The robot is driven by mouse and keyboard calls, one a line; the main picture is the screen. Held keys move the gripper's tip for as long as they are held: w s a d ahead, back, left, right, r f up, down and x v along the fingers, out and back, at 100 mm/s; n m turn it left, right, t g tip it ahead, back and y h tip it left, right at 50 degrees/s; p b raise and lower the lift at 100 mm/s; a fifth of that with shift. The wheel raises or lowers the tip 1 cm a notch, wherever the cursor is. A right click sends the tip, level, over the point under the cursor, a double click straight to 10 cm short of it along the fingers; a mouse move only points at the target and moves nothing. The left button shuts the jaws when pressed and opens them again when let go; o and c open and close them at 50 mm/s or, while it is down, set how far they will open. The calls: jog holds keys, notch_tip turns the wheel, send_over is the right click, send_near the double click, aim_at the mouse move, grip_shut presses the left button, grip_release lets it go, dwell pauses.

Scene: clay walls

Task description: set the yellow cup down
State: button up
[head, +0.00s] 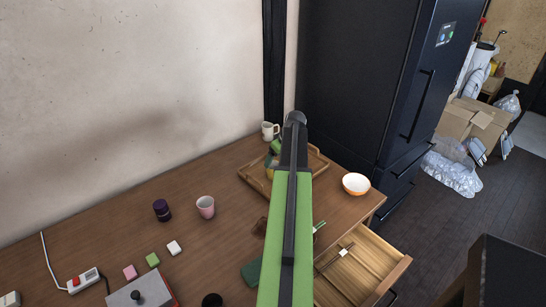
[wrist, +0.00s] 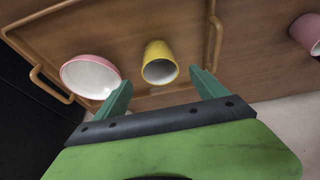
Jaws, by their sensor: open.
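The yellow cup (wrist: 158,55) is in the wooden tray (wrist: 213,42) in the wrist view, its pale mouth facing the camera. My gripper (wrist: 160,78) is open, its two teal fingers apart on either side of the cup's mouth, with visible gaps on both sides. In the head view my arm hides most of the gripper and the cup. The tray shows there too, with its rim (head: 251,182) left of my arm.
A pink bowl (wrist: 90,77) is left of the cup in the wrist view. In the head view an orange-and-white bowl (head: 356,184) is near the table's right edge, above an open drawer (head: 362,268). A pink cup (head: 205,207), dark jar (head: 161,210) and cream mug (head: 270,131) stand on the table.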

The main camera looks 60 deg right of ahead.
jog(key=p+v, duration=0.1)
jog(key=v, duration=0.1)
jog(key=shift+s+r, duration=0.2)
jog(key=shift+r, duration=0.1)
jog(key=w+a+n+g+y, duration=0.1)
jog(key=w+a, duration=0.4)
jog(key=a, duration=0.6)
jog(key=w+a+f, duration=0.1)
jog(key=w+a, duration=0.4)
jog(key=a, duration=0.5)
jog(key=w+a+n+g+y, duration=0.1)
jog(key=w+a, duration=0.5)
jog(key=a, duration=0.5)
jog(key=s+a+g, duration=0.1)
jog(key=a, duration=1.5)
jog(key=s+a+n+g, duration=0.1)
jog(key=s+a, duration=0.1)
jog(key=a, duration=1.4)
jog(key=shift+s+f+h, duration=0.3)
jog(key=shift+f+h, duration=0.1)
